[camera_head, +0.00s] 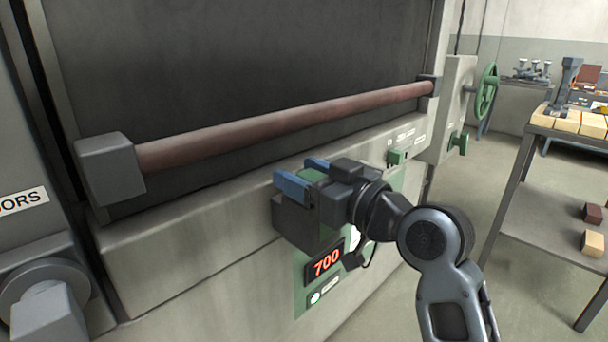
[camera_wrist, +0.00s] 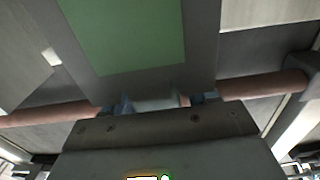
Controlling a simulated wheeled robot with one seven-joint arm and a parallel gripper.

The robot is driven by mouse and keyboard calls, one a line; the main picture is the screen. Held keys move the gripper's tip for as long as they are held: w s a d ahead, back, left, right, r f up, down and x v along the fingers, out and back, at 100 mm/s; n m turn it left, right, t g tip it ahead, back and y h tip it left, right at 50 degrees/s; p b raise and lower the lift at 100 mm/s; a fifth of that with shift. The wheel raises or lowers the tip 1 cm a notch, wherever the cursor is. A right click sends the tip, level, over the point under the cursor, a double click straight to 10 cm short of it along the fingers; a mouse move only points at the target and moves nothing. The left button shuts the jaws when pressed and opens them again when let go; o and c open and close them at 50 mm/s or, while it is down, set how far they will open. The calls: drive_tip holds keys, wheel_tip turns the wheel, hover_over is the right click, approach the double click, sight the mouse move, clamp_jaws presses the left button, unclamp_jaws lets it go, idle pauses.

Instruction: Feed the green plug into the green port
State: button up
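My gripper (camera_head: 304,178), with blue fingers, is in front of the furnace's lower front, below the red-brown bar. A green-topped block, apparently the green plug (camera_head: 313,175), fills the space between the fingers, which look shut on it. A dark box (camera_head: 294,222) shows directly below the fingers; I cannot tell whether it is part of the plug or fixed to the furnace. In the wrist view a large green face (camera_wrist: 125,35) with a grey border fills the top, and the blue fingertips (camera_wrist: 163,101) show at mid-frame. I cannot make out the green port for certain.
The red-brown bar (camera_head: 290,121) crosses the furnace front just above my gripper. A red 700 display (camera_head: 326,262) sits below it. A small green fitting (camera_head: 397,157) is to the right. A green handwheel (camera_head: 487,90) and a bench (camera_head: 570,125) stand farther right, with clear floor between.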

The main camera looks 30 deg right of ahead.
drive_tip(key=shift+o, duration=1.1)
drive_tip(key=shift+s, duration=0.1)
drive_tip(key=v, duration=0.7)
drive_tip(key=shift+s, duration=0.3)
drive_tip(key=shift+d, duration=0.15)
